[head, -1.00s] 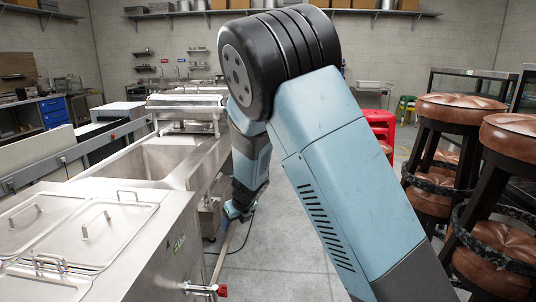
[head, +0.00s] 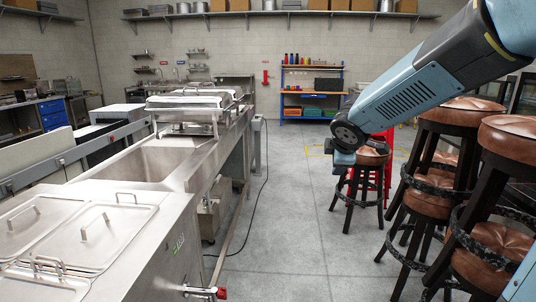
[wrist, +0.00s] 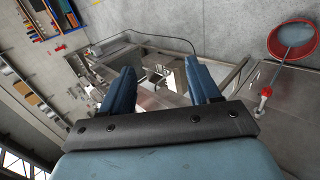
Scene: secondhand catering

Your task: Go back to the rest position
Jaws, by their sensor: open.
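My gripper (wrist: 162,90) shows in the wrist view with its two blue fingers spread apart. It is open, and nothing is between the fingers. Beyond the fingers the wrist view shows steel counter parts, tilted in the picture. In the head view my blue arm reaches in from the upper right, over the bar stools. The gripper itself cannot be made out in the head view.
A steel counter with a sink (head: 150,163) and lidded wells (head: 95,235) runs along the left. Brown-topped bar stools (head: 462,110) stand at the right, close to my arm. A tool shelf (head: 312,92) stands at the back. The grey floor (head: 285,200) between is clear.

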